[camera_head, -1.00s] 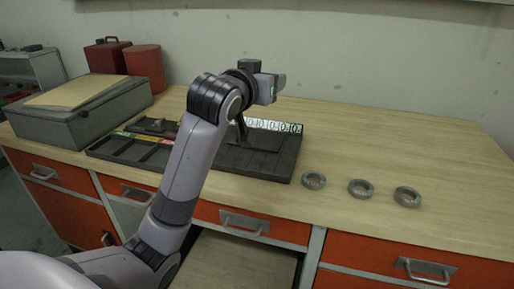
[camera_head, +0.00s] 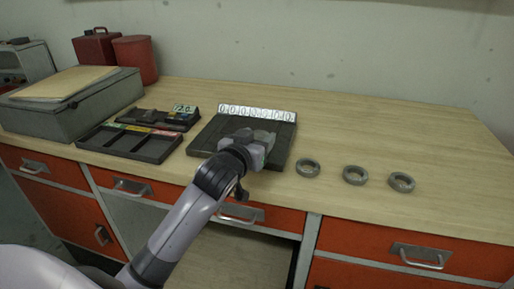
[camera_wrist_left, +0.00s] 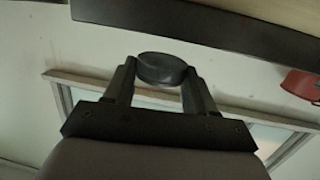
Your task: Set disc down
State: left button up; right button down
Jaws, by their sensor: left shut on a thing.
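A dark round disc (camera_wrist_left: 162,68) sits between the two fingers of my left gripper (camera_wrist_left: 160,80) in the left wrist view; the gripper is shut on it. In the head view my left gripper (camera_head: 258,142) is over the front right part of a dark board (camera_head: 213,130) with a row of white number labels (camera_head: 257,113) along its back. The disc cannot be clearly made out there, nor can its gap to the board. My right gripper is not in view.
Three grey metal rings (camera_head: 355,175) lie in a row on the wooden bench (camera_head: 400,130), right of the board. Left of it are a black compartment tray (camera_head: 150,150), a smaller dark tray (camera_head: 160,118) and a grey case (camera_head: 75,115). The bench's back right is clear.

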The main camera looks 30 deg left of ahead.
pick_arm(q)
jog(key=shift+f, duration=1.15)
jog(key=shift+f, duration=0.1)
jog(key=o, duration=1.3)
jog(key=shift+f, duration=0.1)
